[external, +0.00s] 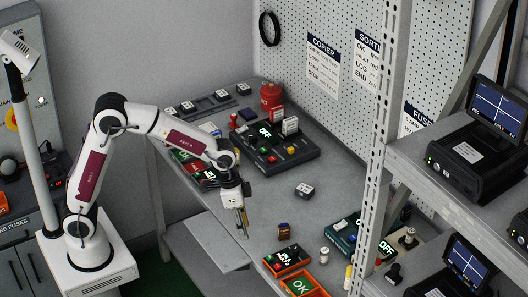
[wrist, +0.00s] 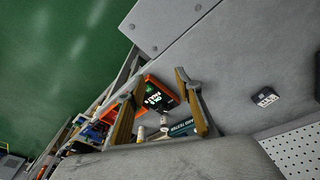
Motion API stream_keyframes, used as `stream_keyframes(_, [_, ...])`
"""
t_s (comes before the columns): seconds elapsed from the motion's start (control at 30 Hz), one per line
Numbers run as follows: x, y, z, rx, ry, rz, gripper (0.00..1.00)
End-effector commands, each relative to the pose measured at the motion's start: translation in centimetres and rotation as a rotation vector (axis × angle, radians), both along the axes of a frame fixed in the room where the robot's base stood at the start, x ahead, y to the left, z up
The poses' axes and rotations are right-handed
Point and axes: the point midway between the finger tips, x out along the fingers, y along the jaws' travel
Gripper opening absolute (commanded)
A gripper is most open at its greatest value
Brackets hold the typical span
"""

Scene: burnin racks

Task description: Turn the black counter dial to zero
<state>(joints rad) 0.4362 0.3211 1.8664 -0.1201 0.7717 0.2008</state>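My gripper (external: 243,234) points down over the front part of the grey bench in the external view. In the wrist view its two fingers (wrist: 160,78) stand apart with nothing held between them. A small black block with white markings (external: 305,190) sits on the bench, to the right of and behind my gripper. A similar dark block with white characters (wrist: 265,98) shows at the right in the wrist view. It may be the counter dial; its reading is too small to tell. I cannot make out any other black dial clearly.
A black console with an OFF display (external: 271,147) stands behind. An orange-edged box (external: 286,260), a small brown block (external: 284,231) and a teal unit (external: 343,234) are near the front. A perforated wall (external: 335,85) backs the bench. A rack post (external: 385,120) stands at right. Mid-bench is fairly clear.

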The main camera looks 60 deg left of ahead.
Motion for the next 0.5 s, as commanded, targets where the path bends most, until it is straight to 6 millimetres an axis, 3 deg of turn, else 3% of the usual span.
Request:
stream_keyframes(0.3, [4.8, -5.3, -2.3, -0.034, -0.052, -0.103, 0.35])
stream_keyframes(0.5, [8.3, -7.5, -0.4, -0.071, -0.142, -0.154, 0.35])
